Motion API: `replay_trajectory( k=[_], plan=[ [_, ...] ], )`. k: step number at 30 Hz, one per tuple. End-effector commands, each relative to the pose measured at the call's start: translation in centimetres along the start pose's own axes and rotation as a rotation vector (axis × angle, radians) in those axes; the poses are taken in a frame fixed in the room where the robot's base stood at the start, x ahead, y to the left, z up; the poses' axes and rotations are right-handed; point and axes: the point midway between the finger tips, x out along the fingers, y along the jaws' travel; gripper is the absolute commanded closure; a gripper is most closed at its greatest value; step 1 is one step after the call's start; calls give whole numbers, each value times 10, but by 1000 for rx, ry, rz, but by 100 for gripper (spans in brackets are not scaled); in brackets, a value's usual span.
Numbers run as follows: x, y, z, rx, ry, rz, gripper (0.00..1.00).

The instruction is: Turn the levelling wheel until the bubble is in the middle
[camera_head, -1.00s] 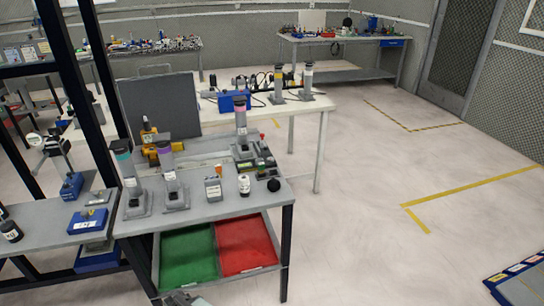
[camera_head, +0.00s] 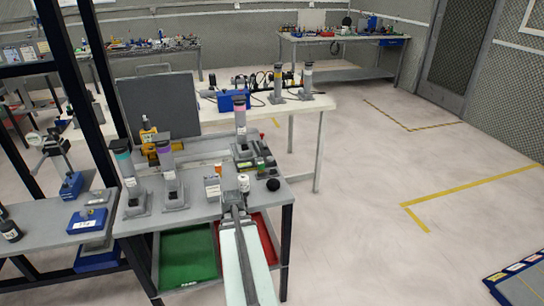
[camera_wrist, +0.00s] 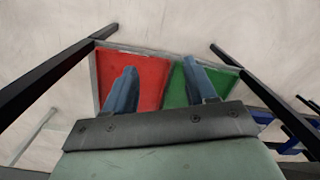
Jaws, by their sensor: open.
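My gripper (camera_head: 233,200) is at the front edge of the grey bench (camera_head: 207,211), in front of the small white jar (camera_head: 243,181). In the wrist view my gripper (camera_wrist: 159,64) shows two blue fingers spread apart with nothing between them. I cannot make out a levelling wheel or a bubble for certain. A blue-based device with a grey top (camera_head: 88,219) stands on the left shelf, away from my gripper; its small parts are too small to tell.
Upright instruments (camera_head: 170,180) and a small grey box (camera_head: 212,187) stand on the bench, with a black ball (camera_head: 273,184) at its right. A green tray (camera_head: 186,257) and a red tray (camera_wrist: 140,75) lie below. Dark posts flank the trays. The floor at right is mostly clear.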

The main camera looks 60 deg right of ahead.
Motion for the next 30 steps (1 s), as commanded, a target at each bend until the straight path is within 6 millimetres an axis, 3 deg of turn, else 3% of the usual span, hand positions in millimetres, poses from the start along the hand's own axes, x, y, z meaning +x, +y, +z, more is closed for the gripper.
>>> replay_trajectory(
  k=[1, 9, 13, 15, 21, 27, 30],
  plan=[
    [-15, 17, 1, 18, 20, 7, 44],
    [-88, 98, 19, 77, 103, 44, 44],
    [-124, 142, 16, 71, 147, 53, 44],
    [-148, 172, 3, 40, 178, 47, 44],
    [-210, 253, -62, -149, 283, 1, 44],
    [-261, 310, -114, -328, 380, -27, 44],
    [-278, 327, -129, -389, 413, -32, 44]
  ],
)
